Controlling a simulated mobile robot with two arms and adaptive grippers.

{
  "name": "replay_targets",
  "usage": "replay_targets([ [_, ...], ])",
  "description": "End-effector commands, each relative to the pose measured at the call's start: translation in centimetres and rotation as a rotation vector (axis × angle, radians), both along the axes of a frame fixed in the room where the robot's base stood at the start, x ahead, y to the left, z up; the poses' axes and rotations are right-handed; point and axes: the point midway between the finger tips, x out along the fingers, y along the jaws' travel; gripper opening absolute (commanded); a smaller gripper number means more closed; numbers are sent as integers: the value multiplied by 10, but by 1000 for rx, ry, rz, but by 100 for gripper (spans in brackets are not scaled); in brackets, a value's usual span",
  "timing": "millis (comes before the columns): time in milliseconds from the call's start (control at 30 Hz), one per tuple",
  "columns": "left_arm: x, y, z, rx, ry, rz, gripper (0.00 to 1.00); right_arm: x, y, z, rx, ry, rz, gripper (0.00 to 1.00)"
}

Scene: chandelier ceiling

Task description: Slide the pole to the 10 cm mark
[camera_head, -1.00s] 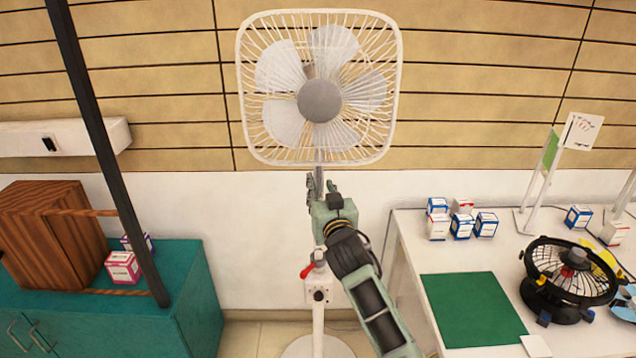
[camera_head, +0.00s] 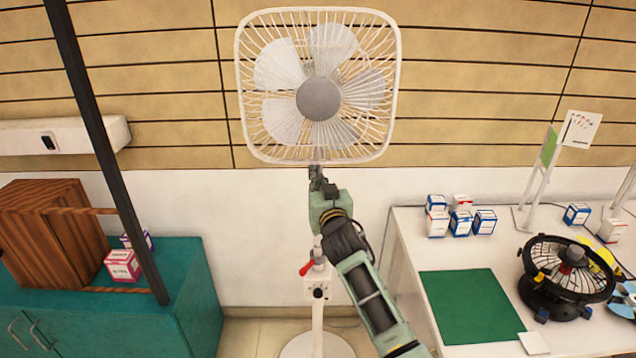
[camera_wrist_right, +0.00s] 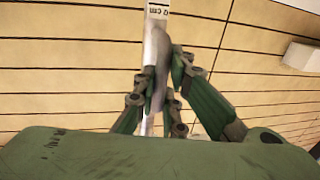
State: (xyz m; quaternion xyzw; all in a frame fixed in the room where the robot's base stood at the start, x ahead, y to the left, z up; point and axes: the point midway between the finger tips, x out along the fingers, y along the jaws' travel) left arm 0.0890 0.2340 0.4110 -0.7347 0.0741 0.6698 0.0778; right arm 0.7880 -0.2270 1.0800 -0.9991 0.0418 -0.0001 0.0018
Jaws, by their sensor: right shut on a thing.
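A white standing fan (camera_head: 319,98) with a square cage stands upright in the middle of the head view. Its pole runs down from the head to a white lower column (camera_head: 317,335) with a red lever (camera_head: 306,267). My right gripper (camera_head: 317,175) is shut on the pole just below the fan cage and hides part of it. In the right wrist view the pole (camera_wrist_right: 155,45) rises between the fingers, and a label ending in "cm" shows near its top; its number is not clear. My left gripper is not in view.
A white table (camera_head: 405,255) on the right holds small boxes (camera_head: 461,224), a green mat (camera_head: 470,310) and a small black fan (camera_head: 567,270). A teal cabinet (camera_head: 190,275) with a wooden box (camera_head: 50,235) stands left. Wall space beside the pole is clear.

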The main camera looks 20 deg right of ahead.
Motion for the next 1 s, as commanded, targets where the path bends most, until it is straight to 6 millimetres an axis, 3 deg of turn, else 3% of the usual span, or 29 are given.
replay_targets([
  [500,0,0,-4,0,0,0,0,0,0,-5,0,1,0,0],
  [1000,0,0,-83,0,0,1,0,-1,1,-107,3,10,-1,0],
])
